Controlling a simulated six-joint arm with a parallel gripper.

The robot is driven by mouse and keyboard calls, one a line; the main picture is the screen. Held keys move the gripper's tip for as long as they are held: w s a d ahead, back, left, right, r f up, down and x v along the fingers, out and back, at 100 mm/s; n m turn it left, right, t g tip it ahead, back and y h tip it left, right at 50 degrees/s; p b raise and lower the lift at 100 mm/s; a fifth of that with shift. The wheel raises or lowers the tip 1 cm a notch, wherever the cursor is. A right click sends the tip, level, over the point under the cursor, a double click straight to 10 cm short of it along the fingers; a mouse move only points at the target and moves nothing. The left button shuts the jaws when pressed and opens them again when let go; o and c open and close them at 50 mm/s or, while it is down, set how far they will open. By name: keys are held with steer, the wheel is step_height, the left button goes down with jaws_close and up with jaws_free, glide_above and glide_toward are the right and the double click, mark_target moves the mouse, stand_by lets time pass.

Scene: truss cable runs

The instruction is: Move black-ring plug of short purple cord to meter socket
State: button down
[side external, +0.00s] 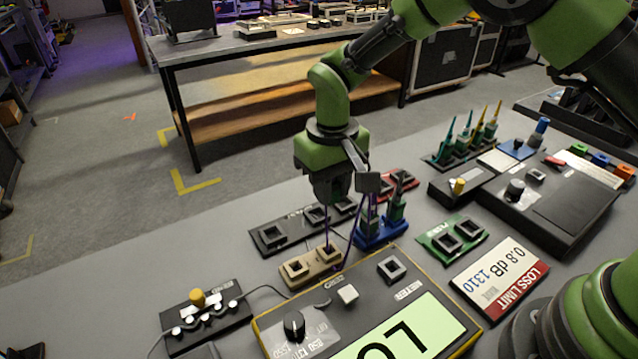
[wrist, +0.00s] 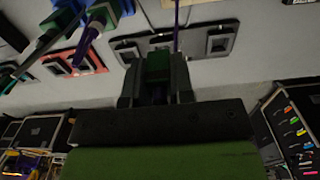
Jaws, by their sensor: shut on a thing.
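My gripper (side external: 328,198) is raised above the beige two-socket block (side external: 296,269). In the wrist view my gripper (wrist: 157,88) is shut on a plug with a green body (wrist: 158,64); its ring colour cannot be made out. A thin purple cord (side external: 327,228) hangs below the gripper toward the beige block, and it shows in the wrist view (wrist: 177,22). The meter (side external: 365,278) is the large dark yellow-edged box in front. Its square socket (side external: 392,268) looks empty and lies to the right of and below my gripper.
A blue block (side external: 382,235) with upright plugs stands right of the gripper. A black socket strip (side external: 270,238) is behind, with a red strip (side external: 398,184) and a green two-socket block (side external: 452,237) to the right. A yellow-knobbed box (side external: 203,312) is front left.

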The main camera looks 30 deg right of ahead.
steer(key=s+d+r, duration=0.2)
steer(key=s+r, duration=0.1)
steer(key=s, duration=1)
steer(key=shift+d+f, duration=0.15)
steer(key=shift+f, duration=2.55)
steer(key=shift+f, duration=0.8)
steer(key=c, duration=0.9)
jaws_free()
steer(key=shift+r, duration=2.5)
